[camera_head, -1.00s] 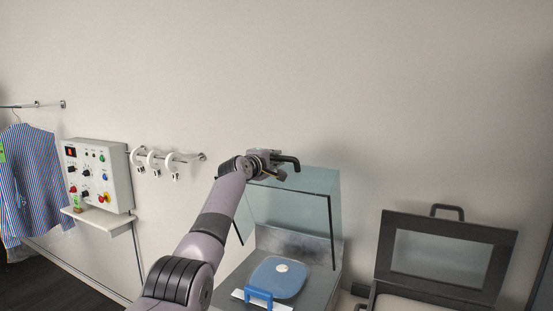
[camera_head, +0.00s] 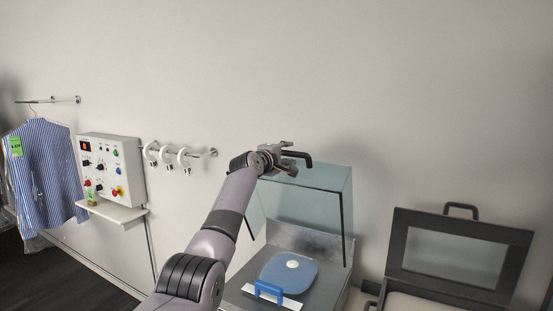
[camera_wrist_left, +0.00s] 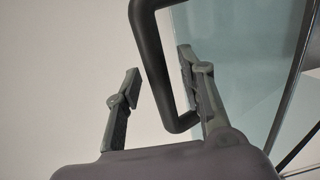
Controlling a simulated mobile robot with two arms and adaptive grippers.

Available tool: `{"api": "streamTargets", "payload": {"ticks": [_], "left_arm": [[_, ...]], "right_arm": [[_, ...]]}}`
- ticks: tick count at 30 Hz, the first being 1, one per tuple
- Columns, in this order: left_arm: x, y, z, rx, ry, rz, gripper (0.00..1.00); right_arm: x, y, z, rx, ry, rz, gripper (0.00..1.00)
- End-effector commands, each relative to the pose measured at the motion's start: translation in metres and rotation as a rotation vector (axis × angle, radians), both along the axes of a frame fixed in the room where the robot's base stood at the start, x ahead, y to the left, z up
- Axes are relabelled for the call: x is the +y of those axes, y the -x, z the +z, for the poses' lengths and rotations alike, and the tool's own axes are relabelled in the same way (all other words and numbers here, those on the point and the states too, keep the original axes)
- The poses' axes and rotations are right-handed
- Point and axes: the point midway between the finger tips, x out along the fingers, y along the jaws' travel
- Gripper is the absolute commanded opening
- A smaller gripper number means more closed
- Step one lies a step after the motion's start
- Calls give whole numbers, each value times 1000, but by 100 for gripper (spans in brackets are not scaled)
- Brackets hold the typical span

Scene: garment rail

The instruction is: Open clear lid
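The clear lid (camera_head: 307,185) is a bluish see-through box cover, raised and tilted above its grey base (camera_head: 320,243). Its black handle (camera_head: 305,155) sticks out at the top, by my left gripper (camera_head: 288,163). In the left wrist view, the handle (camera_wrist_left: 152,60) passes between the two spread fingers of my left gripper (camera_wrist_left: 160,78). It is close to the right finger, with a clear gap to the left finger; I cannot tell whether it touches the right one. The lid's pane (camera_wrist_left: 245,50) shows behind the right finger. My right gripper is not in view.
A blue pad (camera_head: 290,272) and a blue handle piece (camera_head: 268,291) lie in the base. A dark framed lid (camera_head: 455,250) stands raised at right. At left are a control box (camera_head: 112,168), white rings on a rail (camera_head: 167,154) and a striped shirt (camera_head: 42,175).

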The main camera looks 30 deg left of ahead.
Motion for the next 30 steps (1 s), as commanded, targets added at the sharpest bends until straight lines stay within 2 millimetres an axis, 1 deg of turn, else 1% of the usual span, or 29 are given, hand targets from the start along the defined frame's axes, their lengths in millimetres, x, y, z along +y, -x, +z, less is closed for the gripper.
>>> {"api": "streamTargets", "payload": {"ticks": [11, 17, 27, 30], "left_arm": [[2, 30, 1, 0, -4, 3, 36], [2, 53, 2, 0, -3, 2, 36], [3, 96, 5, 1, -1, 2, 36], [4, 106, 6, 1, -2, 2, 36]], "right_arm": [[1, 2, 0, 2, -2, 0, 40], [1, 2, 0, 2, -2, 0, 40], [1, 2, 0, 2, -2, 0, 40], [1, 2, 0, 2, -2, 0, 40]]}}
